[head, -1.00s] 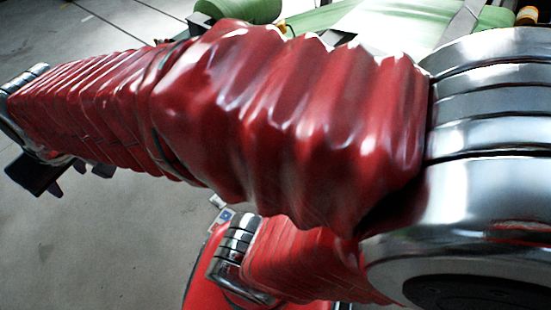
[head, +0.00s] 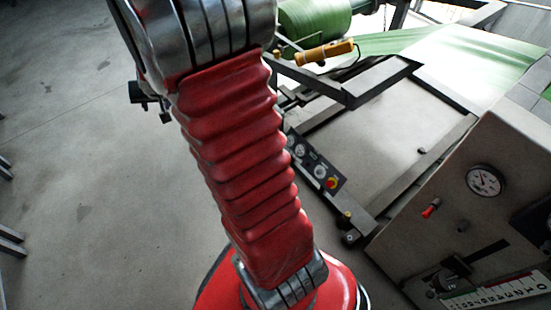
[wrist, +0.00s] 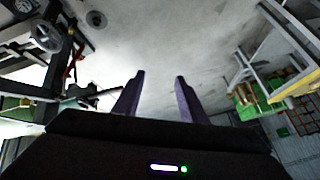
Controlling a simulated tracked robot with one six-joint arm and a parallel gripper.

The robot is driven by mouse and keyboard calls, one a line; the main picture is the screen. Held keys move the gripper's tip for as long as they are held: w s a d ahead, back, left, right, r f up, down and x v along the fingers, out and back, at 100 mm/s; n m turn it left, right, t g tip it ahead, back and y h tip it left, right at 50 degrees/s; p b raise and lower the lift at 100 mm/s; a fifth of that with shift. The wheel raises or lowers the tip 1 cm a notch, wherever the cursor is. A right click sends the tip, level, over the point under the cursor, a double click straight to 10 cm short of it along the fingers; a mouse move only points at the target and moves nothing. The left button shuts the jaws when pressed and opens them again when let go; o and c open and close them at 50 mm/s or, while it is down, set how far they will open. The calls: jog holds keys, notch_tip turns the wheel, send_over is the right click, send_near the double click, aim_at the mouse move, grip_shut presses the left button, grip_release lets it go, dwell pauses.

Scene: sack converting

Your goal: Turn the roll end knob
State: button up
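A green roll (head: 315,20) lies at the top of the head view, with green film running off to the right. No roll end knob shows clearly there; my arm covers the area left of the roll. In the wrist view a round, wheel-like part (wrist: 45,37) sits at upper left; I cannot tell whether it is the knob. My gripper's two dark purple fingers stand apart with nothing between them (wrist: 160,76), facing pale grey floor. In the head view my gripper is mostly hidden behind my arm; only dark parts show at the left of it.
A wooden-handled tool (head: 325,52) with a cable lies by the roll. A control panel (head: 316,165) has several knobs. A grey cabinet (head: 440,240) with a gauge (head: 483,180) stands at right. Floor at left is mostly clear. A green crate (wrist: 247,101) shows at right in the wrist view.

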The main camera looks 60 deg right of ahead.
jog(key=s+d+f+m+g+h, duration=0.1)
jog(key=s+d+f+m+h, duration=0.15)
jog(key=d+f, duration=0.8)
jog(key=s+d+f+m+g+h, duration=0.1)
jog(key=s+d+f+m, duration=0.15)
jog(key=d+f, duration=0.8)
jog(key=m+g+h, duration=0.3)
jog(key=m+g, duration=0.5)
send_near(318, 173)
jog(key=d+r+v, duration=0.1)
jog(key=v, duration=0.5)
jog(key=shift+f+y, duration=0.25)
jog(key=shift+f, duration=0.1)
jog(key=shift+x, duration=6.85)
